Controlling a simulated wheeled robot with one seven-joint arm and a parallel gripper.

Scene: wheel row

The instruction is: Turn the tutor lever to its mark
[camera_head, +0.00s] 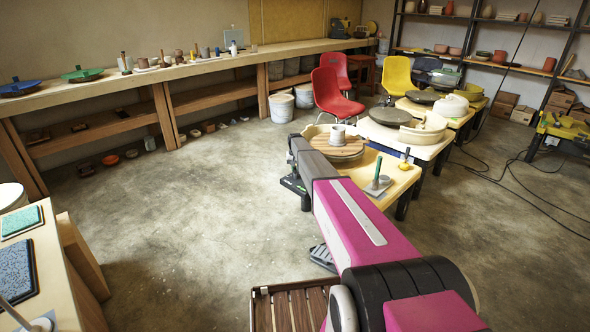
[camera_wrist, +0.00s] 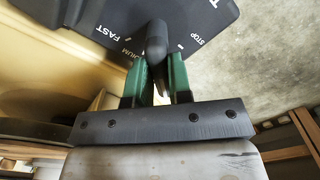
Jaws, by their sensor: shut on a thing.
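In the wrist view, the lever (camera_wrist: 156,42) is a dark rounded handle standing out from a dark grey panel (camera_wrist: 85,15). The panel has white words: FAST and a partly covered "DIUM" left of the handle, STOP to its right. A single large T shows at the top edge. The handle lies between the DIUM and STOP words. My gripper (camera_wrist: 155,72) has green fingers on both sides of the lever and is shut on it. The fingers and handle hide part of the panel. In the head view, my arm covers the lever, and the gripper cannot be made out.
In the head view, a wheel with a wooden bat (camera_head: 330,151) and a small grey pot (camera_head: 337,132) stands just beyond my arm. More wheels line up behind it, near red (camera_head: 332,98) and yellow chairs (camera_head: 396,76). Open floor (camera_head: 190,215) lies left of my arm.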

